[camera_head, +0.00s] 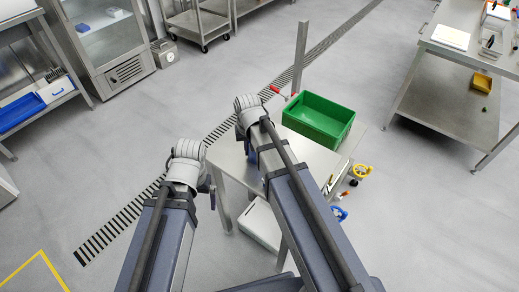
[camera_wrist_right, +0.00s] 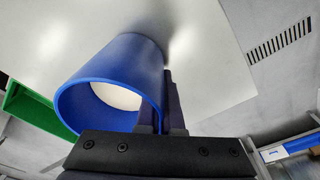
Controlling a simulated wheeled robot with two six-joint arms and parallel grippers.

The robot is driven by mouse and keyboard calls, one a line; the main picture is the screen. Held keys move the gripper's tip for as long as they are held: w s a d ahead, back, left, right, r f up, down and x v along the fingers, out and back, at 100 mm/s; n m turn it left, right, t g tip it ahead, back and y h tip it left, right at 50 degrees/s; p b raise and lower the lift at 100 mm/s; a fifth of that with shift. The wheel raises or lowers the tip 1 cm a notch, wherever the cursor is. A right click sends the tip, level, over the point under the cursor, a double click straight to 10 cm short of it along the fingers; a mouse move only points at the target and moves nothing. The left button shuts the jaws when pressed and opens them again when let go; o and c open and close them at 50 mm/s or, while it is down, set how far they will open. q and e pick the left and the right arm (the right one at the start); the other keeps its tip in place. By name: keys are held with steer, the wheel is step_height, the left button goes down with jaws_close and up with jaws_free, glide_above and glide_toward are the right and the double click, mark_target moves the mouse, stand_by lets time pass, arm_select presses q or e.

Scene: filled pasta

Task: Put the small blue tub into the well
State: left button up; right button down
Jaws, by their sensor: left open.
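The small blue tub (camera_wrist_right: 112,80) fills the middle of the right wrist view, with its open rim towards the camera and a pale round patch inside. My right gripper (camera_wrist_right: 162,112) has one dark finger inside the rim and one outside, shut on the tub's wall. A pale steel tabletop (camera_wrist_right: 215,65) lies close beyond it; I cannot tell if the tub touches it. I cannot make out the well.
A thin post (camera_head: 299,58) rises behind. A steel bench (camera_head: 445,85) is at right; a shelf with a blue tray (camera_head: 20,112) is at left.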

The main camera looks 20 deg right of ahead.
stand_by(0.8)
step_height(320, 180, up, 10)
steer(key=p, duration=1)
steer(key=shift+r, duration=0.1)
